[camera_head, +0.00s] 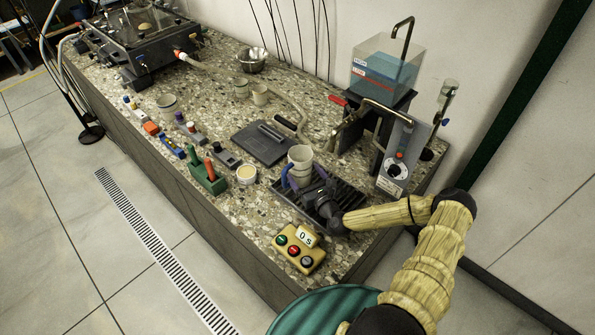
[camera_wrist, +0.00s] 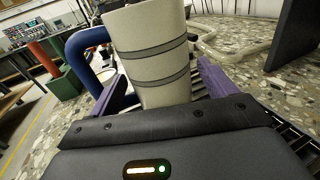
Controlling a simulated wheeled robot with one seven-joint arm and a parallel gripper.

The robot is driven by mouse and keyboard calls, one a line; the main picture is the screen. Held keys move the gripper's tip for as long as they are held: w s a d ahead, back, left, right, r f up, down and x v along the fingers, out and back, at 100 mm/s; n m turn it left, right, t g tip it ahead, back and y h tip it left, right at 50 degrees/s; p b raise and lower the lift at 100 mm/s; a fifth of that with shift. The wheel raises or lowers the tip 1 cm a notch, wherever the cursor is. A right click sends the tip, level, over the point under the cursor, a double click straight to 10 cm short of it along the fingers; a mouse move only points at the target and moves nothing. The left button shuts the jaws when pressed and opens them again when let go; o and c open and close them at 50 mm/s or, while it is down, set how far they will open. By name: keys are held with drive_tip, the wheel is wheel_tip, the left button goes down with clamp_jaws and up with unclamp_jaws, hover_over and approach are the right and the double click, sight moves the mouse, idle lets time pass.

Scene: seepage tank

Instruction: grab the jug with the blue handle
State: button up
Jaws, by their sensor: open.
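The jug (camera_head: 300,157) is cream, with grey bands and a blue handle. It stands upright on or just behind the black ribbed tray (camera_head: 347,197) near the counter's right end. In the wrist view the jug (camera_wrist: 150,55) fills the upper middle, with its blue handle (camera_wrist: 80,62) at the left; its top is cut off. My gripper (camera_head: 308,180) is open, and its purple fingers stand on either side of the jug's lower body. The left finger is close to the handle. I cannot tell whether either finger touches the jug.
A dark flat plate (camera_head: 262,143) and a small cream-filled cup (camera_head: 246,174) are left of the jug. A metal stand with a blue-water tank (camera_head: 385,72) rises at right. Other cups stand further back.

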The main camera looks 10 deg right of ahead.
sight(296, 159)
drive_tip(key=shift+p+x, duration=0.55)
drive_tip(key=shift+x, duration=1.75)
drive_tip(key=shift+r, duration=0.1)
drive_tip(key=c, duration=0.8)
drive_tip(key=shift+r, duration=0.35)
drive_tip(key=shift+s+d+r+b, duration=0.1)
drive_tip(key=shift+s+r+b, duration=0.15)
drive_tip(key=shift+r, duration=0.35)
drive_tip(key=shift+s+r+b, duration=0.15)
drive_tip(key=shift+r+b, duration=0.15)
drive_tip(key=shift+r, duration=0.35)
drive_tip(key=b+v, duration=0.1)
drive_tip(key=v, duration=0.7)
drive_tip(key=b+v, duration=0.2)
drive_tip(key=v, duration=0.7)
drive_tip(key=shift+s+r, duration=0.1)
drive_tip(key=shift+r, duration=0.1)
